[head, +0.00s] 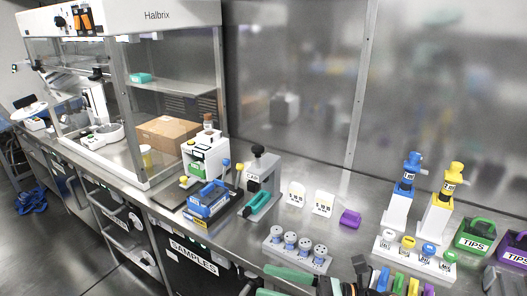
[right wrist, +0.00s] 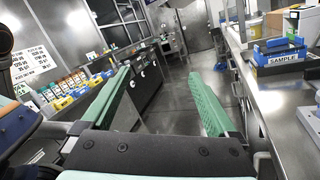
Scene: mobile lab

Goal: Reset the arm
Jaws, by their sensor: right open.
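My right gripper (head: 268,281) shows at the bottom edge of the head view, its green fingers pointing left. In the right wrist view my right gripper (right wrist: 160,75) has its two green fingers wide apart with nothing between them; bare floor and a bench lie beyond. In the head view it is in front of the steel bench, below the rack of round-capped vials (head: 297,249). Much of the right arm is cut off by the frame. My left gripper is not in view.
On the steel bench (head: 345,236) stand a blue sample rack (head: 208,203), a grey-green device (head: 262,180), a purple block (head: 350,218), blue and yellow pipettes (head: 408,175) and a green tips box (head: 475,236). A glass-fronted cabinet (head: 176,32) stands left. The floor (head: 40,250) is open.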

